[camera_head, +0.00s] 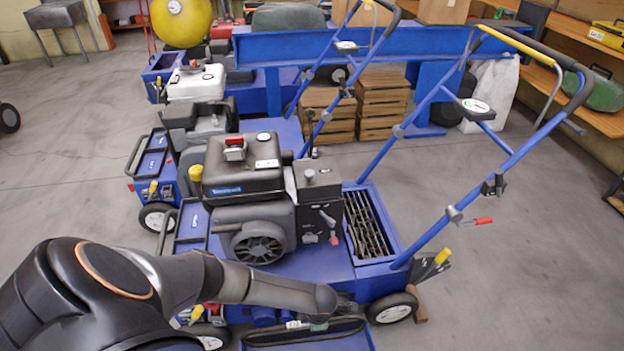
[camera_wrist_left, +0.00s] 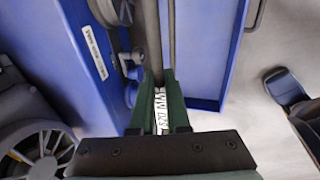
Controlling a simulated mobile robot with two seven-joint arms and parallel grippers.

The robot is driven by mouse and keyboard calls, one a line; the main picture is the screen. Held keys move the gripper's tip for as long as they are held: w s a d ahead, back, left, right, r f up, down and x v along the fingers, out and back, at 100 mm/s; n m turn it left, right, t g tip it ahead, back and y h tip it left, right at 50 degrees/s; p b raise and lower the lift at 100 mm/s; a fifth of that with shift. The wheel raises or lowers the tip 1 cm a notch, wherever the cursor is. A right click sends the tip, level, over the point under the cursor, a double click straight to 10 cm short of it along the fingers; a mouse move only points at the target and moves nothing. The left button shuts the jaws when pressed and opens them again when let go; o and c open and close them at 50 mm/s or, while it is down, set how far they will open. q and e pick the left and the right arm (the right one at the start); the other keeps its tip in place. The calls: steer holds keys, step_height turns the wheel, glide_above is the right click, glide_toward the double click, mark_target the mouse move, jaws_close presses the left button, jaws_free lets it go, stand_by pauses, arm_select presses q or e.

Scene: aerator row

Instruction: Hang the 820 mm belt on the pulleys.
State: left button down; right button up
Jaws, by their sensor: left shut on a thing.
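The belt is a dark loop with a white label. In the left wrist view the belt (camera_wrist_left: 152,40) runs away as dark strands from between the green fingers of my left gripper (camera_wrist_left: 160,88), which is shut on it. The label between the fingers reads 820 MM. Grey pulley-like parts (camera_wrist_left: 131,94) sit on the blue machine side, just left of the belt; contact cannot be told. In the head view the belt (camera_head: 345,328) shows low at the machine's near side, under my left arm, which largely hides the gripper. My right gripper is out of view.
The blue aerator (camera_head: 365,275) carries a dark engine (camera_head: 243,165) close beyond my arm. Its blue handle (camera_head: 490,180) rises at right. A blue open tray or cover (camera_wrist_left: 207,60) lies right of the belt.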

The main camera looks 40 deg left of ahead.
arm_select(q)
steer(key=shift+s+a+f, duration=0.1)
steer(key=shift+s+f, duration=0.05)
steer(key=shift+f, duration=0.3)
steer(key=w+a+f+b, duration=0.3)
steer(key=f+b, duration=0.5)
steer(key=b, duration=0.3)
steer(key=shift+a+f, duration=0.2)
steer(key=shift+a, duration=0.25)
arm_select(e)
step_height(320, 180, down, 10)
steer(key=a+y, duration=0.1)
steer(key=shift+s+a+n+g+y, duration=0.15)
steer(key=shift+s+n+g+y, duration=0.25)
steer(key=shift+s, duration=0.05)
arm_select(q)
steer(key=shift+w, duration=0.1)
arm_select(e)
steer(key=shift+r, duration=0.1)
arm_select(q)
steer(key=shift+w+d, duration=0.1)
